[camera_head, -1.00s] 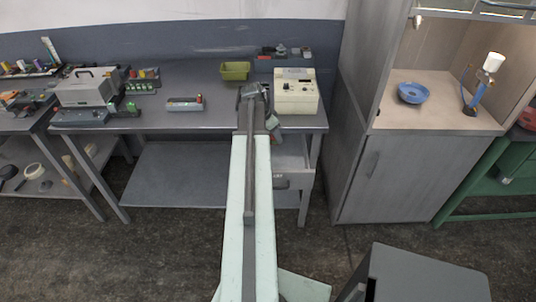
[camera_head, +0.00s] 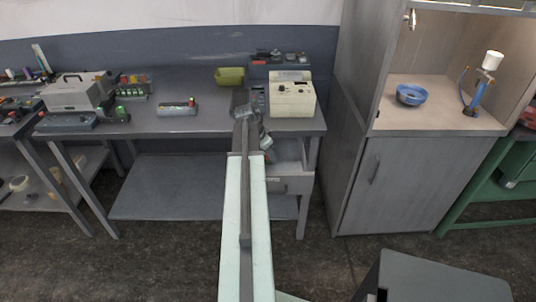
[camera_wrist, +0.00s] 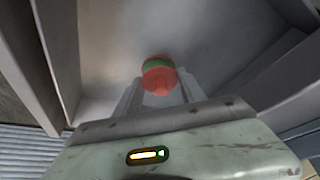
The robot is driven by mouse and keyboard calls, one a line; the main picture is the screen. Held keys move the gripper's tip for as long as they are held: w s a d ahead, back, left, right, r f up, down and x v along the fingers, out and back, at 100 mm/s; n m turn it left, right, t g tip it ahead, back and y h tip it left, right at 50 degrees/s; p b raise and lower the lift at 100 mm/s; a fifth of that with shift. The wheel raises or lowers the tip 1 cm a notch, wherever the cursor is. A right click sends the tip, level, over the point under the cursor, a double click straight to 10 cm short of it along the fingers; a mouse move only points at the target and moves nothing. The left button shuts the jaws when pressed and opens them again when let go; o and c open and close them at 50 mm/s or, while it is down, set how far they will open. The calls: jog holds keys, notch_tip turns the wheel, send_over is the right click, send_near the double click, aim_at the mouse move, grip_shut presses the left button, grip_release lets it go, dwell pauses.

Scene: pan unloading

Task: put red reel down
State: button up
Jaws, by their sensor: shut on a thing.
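The red reel (camera_wrist: 158,80), with a green band, shows at the middle of the wrist view. My gripper (camera_wrist: 157,88) is shut on it, with one pale finger on each side. Beyond it is a smooth grey surface with raised grey walls at left and right; I cannot tell whether the reel touches that surface. In the head view my gripper (camera_head: 266,143) is at the front right of the grey workbench (camera_head: 215,122), near the drawer unit (camera_head: 290,186) under its top. The reel is too small to make out there.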

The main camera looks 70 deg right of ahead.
jog(key=o, duration=1.4)
jog(key=shift+r+p, duration=0.3)
jog(key=shift+p, duration=0.1)
jog(key=p+v, duration=1)
jog(key=v, duration=0.1)
jog(key=shift+a+r+p, duration=0.25)
jog(key=shift+r+p, duration=0.05)
jog(key=shift+p, duration=0.1)
jog(key=shift+w, duration=0.2)
